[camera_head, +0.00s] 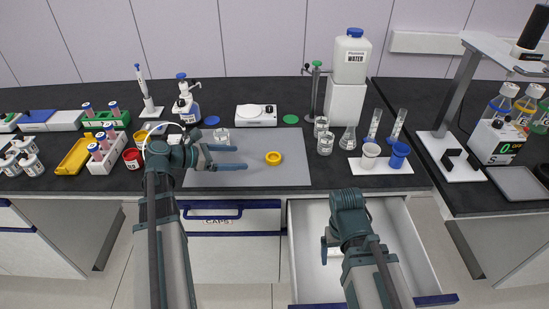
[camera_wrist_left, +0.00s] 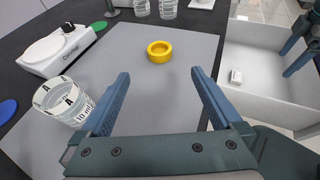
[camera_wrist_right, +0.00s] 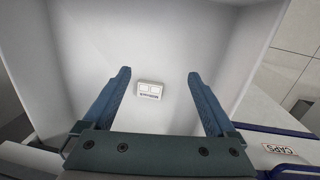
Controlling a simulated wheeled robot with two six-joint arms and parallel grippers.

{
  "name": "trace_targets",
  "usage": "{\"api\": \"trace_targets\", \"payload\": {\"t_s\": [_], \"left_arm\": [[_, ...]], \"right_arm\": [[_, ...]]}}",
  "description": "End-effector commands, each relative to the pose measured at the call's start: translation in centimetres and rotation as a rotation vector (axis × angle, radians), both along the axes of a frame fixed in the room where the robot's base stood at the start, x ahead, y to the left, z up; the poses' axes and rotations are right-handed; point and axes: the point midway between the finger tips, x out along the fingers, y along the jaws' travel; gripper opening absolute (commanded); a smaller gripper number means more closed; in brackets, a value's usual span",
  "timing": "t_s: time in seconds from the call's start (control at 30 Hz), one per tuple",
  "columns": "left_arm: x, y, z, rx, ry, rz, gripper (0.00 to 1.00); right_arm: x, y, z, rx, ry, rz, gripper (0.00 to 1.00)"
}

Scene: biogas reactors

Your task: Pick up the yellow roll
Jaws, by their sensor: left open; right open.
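The yellow roll (camera_head: 273,158) lies flat on the grey mat (camera_head: 297,171), right of the mat's middle. It also shows in the left wrist view (camera_wrist_left: 159,51), ahead of the fingertips and apart from them. My left gripper (camera_head: 243,157) is open and empty over the left part of the mat, its fingers pointing right towards the roll. My right gripper (camera_head: 325,248) is over the open white drawer (camera_head: 406,239). In the right wrist view my right gripper (camera_wrist_right: 157,76) is open, with a small white labelled item (camera_wrist_right: 149,90) lying on the drawer floor beyond its fingers.
A beaker (camera_wrist_left: 62,101) stands close to my left gripper's finger. A white scale (camera_head: 256,115) stands behind the mat. Glass beakers (camera_head: 325,143) and a white tray (camera_head: 381,167) with cups stand to its right. A red cup (camera_head: 132,158) stands at left.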

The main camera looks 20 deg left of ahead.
Motion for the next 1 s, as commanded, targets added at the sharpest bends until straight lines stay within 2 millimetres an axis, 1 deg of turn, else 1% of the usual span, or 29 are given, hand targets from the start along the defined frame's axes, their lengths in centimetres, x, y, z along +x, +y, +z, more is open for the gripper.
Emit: {"api": "trace_targets", "payload": {"t_s": [0.03,0.1,0.33,0.5,0.77,0.87,1.0], "left_arm": [[0.6,-0.7,-0.7,0.001,0.0,-0.004,0.99],[1.4,-1.7,-1.3,0.002,-0.001,-0.006,0.99],[3.8,-4.4,-2.7,0.003,-0.001,-0.004,0.99],[4.5,-5.3,-3.0,0.003,0.0,-0.003,0.99],[4.8,-5.6,-3.1,0.002,0.0,-0.003,0.99],[5.4,-6.2,-3.5,0.003,0.0,-0.004,0.99],[6.7,-7.6,-4.3,0.003,0.0,-0.005,0.99]], "right_arm": [[0.0,0.0,-0.7,0.0,0.0,0.0,0.92],[0.0,0.0,-1.3,0.0,0.0,0.0,0.92],[0.0,0.0,-2.7,0.0,0.0,0.0,0.92],[0.0,0.0,-3.0,0.0,0.0,0.0,0.92],[0.0,0.0,-3.1,0.0,0.0,0.0,0.92],[0.0,0.0,-3.5,0.0,0.0,0.0,0.92],[0.0,0.0,-4.3,0.0,0.0,0.0,0.92]]}}
